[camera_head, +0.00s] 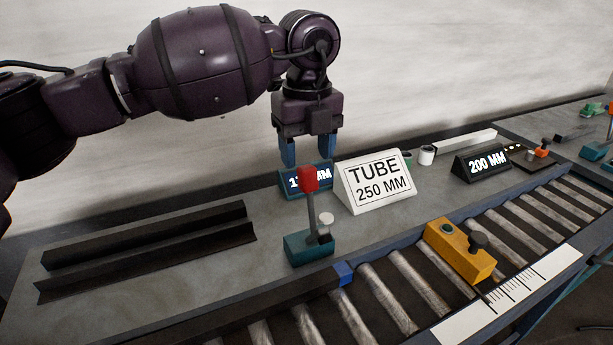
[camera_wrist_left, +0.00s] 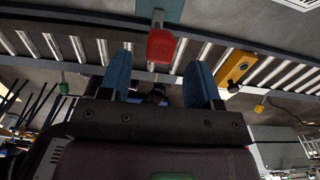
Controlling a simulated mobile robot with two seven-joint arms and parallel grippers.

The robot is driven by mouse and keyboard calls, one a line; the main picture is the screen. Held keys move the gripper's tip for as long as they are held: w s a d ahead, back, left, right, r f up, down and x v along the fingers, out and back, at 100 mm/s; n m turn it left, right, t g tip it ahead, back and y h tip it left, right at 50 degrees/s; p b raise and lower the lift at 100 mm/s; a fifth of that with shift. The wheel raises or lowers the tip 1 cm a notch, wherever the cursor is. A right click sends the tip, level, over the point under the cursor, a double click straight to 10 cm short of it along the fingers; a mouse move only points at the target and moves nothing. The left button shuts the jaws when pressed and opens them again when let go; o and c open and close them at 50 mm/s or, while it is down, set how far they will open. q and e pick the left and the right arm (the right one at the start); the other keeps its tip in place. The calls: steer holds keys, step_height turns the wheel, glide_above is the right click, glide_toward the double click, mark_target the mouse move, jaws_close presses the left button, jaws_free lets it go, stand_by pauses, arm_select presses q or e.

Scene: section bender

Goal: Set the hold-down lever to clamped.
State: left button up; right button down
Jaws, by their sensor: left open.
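The hold-down lever has a red knob (camera_head: 308,179) on a grey stem, standing nearly upright from a teal base (camera_head: 309,248) on the bench. A small pale round knob (camera_head: 326,219) sits beside the stem. My left gripper (camera_head: 308,157) points down with its blue fingers open and empty, above and apparently behind the red knob. In the left wrist view the red knob (camera_wrist_left: 161,46) shows beyond the gap between the open fingers (camera_wrist_left: 159,78). I see no contact with the knob. My right gripper is in neither view.
A "200 MM" display (camera_head: 484,163) is farther right. Dark angle bars (camera_head: 150,251) lie left. A yellow stop block (camera_head: 459,250) sits over the rollers (camera_head: 388,299).

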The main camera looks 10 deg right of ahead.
mark_target(308, 167)
arm_select(q)
step_height(308, 167, down, 5)
steer(key=shift+f+b, duration=0.1)
steer(key=shift+b, duration=0.35)
jaws_close()
